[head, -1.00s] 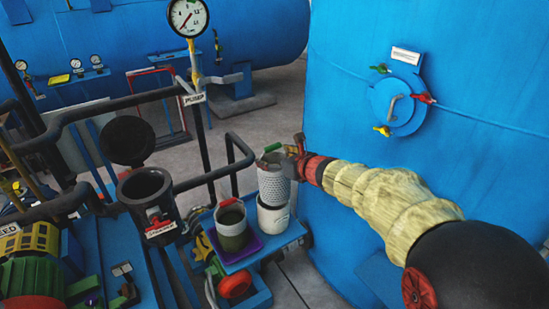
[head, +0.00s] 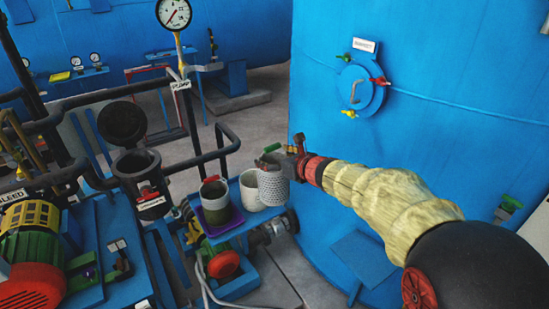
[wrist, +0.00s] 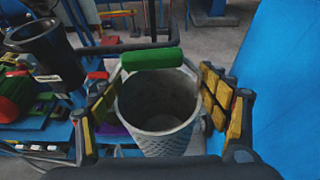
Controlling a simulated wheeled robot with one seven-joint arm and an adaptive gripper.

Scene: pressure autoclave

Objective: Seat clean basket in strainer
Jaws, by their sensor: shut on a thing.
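The clean basket (head: 273,187) is a grey perforated cup with a green handle grip (head: 271,148).
A second basket (head: 218,207) with dark contents and a red grip stands on a purple tray (head: 240,220). Black pipe rails (head: 205,157) run behind and right of the strainer. A large blue vessel (head: 430,150) stands close to my arm on the right.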

